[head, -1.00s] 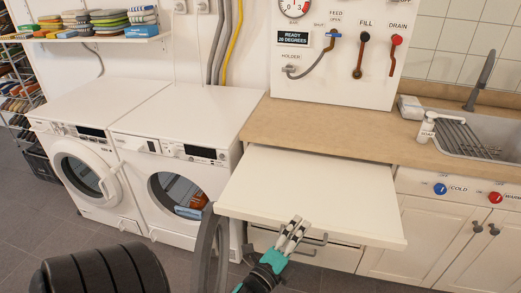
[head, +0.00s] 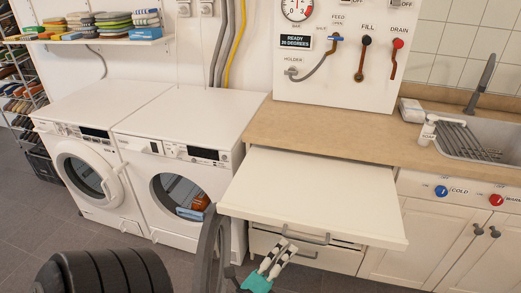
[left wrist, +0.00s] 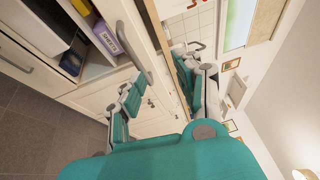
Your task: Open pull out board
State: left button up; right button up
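The white pull-out board (head: 310,195) sticks far out from under the wooden counter in the head view. A grey handle (head: 305,238) shows just below its front edge; I cannot tell whether it belongs to the board. My left gripper (head: 284,248) is below and in front of the board's front edge, close to this handle but not visibly holding it. In the left wrist view, its two fingers (left wrist: 163,88) stand apart with nothing seen between them. My right gripper is not in view.
A washing machine (head: 95,165) and a dryer (head: 190,165) stand left of the board. White drawers (head: 340,258) are under it. A sink (head: 475,140) is at the right. An open compartment with a purple box (left wrist: 107,38) shows in the left wrist view.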

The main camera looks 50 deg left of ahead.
pick_arm(q)
jog(key=s+d+f, duration=0.1)
jog(key=s, duration=0.7)
jog(key=shift+s+d+f+b, duration=0.3)
jog(key=shift+s+f+b, duration=0.05)
jog(key=shift+s, duration=0.05)
dwell(0.4)
jog(key=shift+p, duration=0.3)
jog(key=shift+w+a, duration=0.1)
dwell(0.3)
